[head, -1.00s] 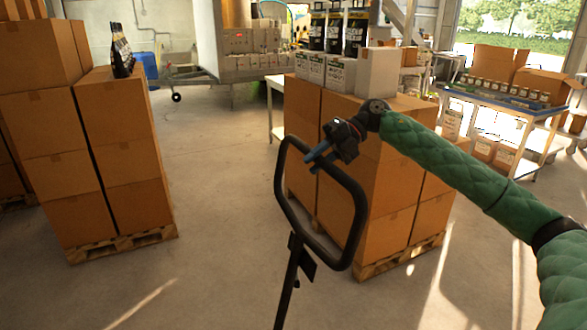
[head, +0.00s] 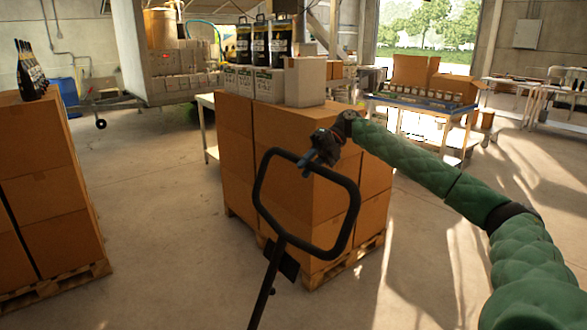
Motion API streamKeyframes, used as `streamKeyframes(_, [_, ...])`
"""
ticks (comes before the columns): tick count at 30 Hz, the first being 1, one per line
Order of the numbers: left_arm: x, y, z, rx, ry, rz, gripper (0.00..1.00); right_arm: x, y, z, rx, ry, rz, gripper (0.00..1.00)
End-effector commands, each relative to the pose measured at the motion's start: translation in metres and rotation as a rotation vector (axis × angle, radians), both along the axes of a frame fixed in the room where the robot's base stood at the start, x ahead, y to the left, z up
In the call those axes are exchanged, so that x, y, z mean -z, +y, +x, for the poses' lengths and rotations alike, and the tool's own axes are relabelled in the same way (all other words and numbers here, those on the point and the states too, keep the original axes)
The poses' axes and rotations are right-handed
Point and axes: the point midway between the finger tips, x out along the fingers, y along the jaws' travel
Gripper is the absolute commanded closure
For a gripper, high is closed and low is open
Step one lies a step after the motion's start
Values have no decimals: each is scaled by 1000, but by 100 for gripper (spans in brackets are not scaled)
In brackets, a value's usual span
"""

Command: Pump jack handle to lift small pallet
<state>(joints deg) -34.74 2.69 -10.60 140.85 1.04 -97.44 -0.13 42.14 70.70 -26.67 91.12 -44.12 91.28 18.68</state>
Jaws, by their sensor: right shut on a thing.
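The black jack handle (head: 351,222) is a looped frame on a shaft that runs down out of the bottom of the head view. It leans, with the loop up and to the right. My right gripper (head: 307,165), on a green-sleeved arm from the right, is shut on the top bar of the loop. Behind the loop stands a wooden pallet (head: 345,268) stacked with brown boxes (head: 285,140). The jack's base and forks are out of view, so I cannot tell which pallet they are under. My left gripper is not in view.
Another pallet (head: 60,286) with stacked boxes stands at the left. Black-and-white containers and a white box (head: 305,82) sit on the middle stack. A blue-topped table (head: 425,106) stands behind at the right. The floor between the stacks is clear.

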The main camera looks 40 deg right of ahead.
Motion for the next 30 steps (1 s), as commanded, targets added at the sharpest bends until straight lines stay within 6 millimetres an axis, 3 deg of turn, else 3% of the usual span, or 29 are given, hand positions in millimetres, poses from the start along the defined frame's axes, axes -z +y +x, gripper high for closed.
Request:
streamKeyframes(5, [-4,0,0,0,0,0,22,-5,6,0,-1,-3,0,100])
streamKeyframes(24, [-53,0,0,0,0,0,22,-55,160,-6,-5,-1,0,100])
streamKeyframes(30, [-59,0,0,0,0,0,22,-60,184,-6,-1,0,0,100])
